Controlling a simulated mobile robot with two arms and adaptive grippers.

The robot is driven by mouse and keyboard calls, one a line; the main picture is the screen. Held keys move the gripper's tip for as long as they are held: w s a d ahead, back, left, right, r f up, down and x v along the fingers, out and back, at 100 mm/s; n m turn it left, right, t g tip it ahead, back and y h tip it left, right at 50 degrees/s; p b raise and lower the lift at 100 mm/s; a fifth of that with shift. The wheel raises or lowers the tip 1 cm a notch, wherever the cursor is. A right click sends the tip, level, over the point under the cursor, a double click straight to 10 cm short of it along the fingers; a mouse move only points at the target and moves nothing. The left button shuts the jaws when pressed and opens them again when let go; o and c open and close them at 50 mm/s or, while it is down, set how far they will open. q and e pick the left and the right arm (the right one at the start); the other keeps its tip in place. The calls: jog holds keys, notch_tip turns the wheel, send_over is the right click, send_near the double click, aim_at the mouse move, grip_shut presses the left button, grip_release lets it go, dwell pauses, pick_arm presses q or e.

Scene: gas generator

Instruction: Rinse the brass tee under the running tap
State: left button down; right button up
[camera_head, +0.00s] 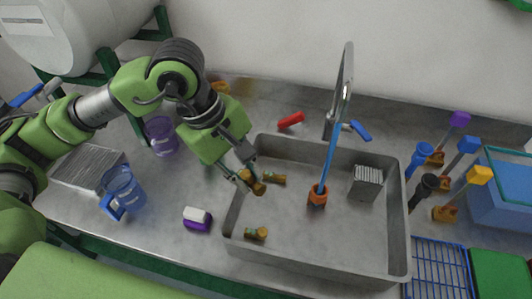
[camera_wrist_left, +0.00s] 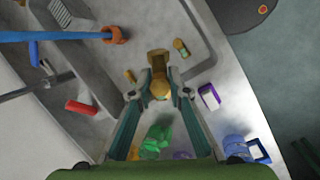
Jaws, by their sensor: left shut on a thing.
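My left gripper (camera_head: 248,178) is shut on a brass tee (camera_head: 259,188) and holds it over the left part of the grey sink (camera_head: 350,240). The wrist view shows the tee (camera_wrist_left: 158,62) between the left fingertips (camera_wrist_left: 160,88). The tap (camera_head: 344,85) stands behind the sink with a blue lever (camera_head: 358,131). A straight blue stream (camera_head: 330,150) runs from its spout down to an orange ring-like piece (camera_head: 317,196) in the sink. The held tee is left of the stream, apart from it. My right gripper is not in view.
Two brass fittings lie in the sink, one behind (camera_head: 274,178) and one in front (camera_head: 256,233). A ridged grey block (camera_head: 367,182) is at its right. A purple-and-white block (camera_head: 197,218) and blue mug (camera_head: 123,188) stand left. Several coloured-handled tools (camera_head: 470,175) stand right.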

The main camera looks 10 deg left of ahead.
aim_at(258, 180)
pick_arm(q)
jog(key=r+n, duration=0.1)
jog(key=d+r+n+t, duration=0.1)
jog(key=n, duration=0.1)
jog(key=d+r+n+t+p, duration=0.1)
jog(key=shift+w+d+r+n+h, duration=0.1)
jog(key=shift+w+r+n+h, duration=0.2)
jog(key=shift+n, duration=0.1)
jog(key=shift+d+r+n+t, duration=0.2)
jog(key=shift+n+t, duration=0.2)
jog(key=w+d+f+n, duration=0.1)
jog(key=w+d+f, duration=0.1)
jog(key=w+d, duration=0.8)
jog(key=shift+w+d+f+t, duration=0.15)
jog(key=shift+w+f+t, duration=0.05)
jog(key=shift+t, duration=0.1)
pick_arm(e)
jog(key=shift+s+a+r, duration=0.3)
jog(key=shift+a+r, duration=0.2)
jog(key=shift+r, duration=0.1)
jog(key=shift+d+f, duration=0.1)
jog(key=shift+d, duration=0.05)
